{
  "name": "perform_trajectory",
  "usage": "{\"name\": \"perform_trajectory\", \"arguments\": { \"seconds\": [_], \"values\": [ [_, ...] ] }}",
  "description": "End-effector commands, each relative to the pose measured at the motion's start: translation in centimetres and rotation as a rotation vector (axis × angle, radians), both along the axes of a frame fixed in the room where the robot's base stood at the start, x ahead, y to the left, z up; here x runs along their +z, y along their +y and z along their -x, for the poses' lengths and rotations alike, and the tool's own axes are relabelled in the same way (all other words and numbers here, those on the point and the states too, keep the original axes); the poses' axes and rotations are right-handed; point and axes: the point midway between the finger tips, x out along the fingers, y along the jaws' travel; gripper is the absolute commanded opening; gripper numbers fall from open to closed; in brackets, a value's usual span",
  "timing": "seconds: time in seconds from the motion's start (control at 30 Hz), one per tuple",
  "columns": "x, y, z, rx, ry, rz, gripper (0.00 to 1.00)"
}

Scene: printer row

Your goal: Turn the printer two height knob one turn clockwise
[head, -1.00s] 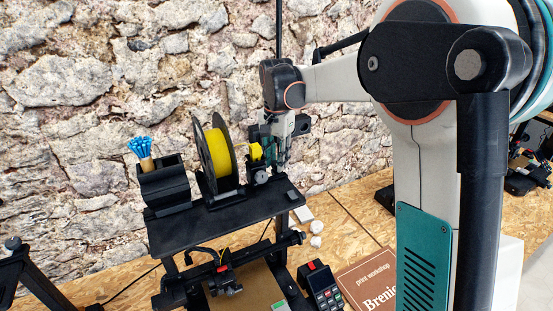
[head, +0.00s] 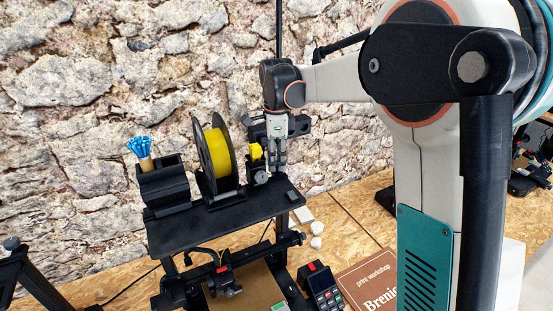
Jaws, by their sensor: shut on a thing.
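Printer two is likely the black-framed printer (head: 208,228) below my gripper, with its dark top shelf. My gripper (head: 279,170) points down at the right end of that shelf, behind its right part. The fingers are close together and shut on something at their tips. It is probably the height knob, but the knob is hidden by the fingers and too small to make out. A small yellow part (head: 256,151) and a dark fitting (head: 261,178) are just left of the fingers.
A yellow filament spool (head: 217,152) stands on the shelf left of my gripper. A black holder (head: 165,185) with blue-tipped tools is farther left. A control box (head: 324,287) and a brown "print workshop" book (head: 369,281) lie below right. The stone wall (head: 80,130) is close behind.

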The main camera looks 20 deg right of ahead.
Motion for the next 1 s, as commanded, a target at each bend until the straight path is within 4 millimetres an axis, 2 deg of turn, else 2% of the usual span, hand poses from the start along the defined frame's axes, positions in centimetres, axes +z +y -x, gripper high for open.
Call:
{"name": "perform_trajectory", "arguments": {
  "seconds": [1.0],
  "values": [
    [0.08, 0.00, -0.11, -0.925, -0.002, -0.001, 0.01]
  ]
}}
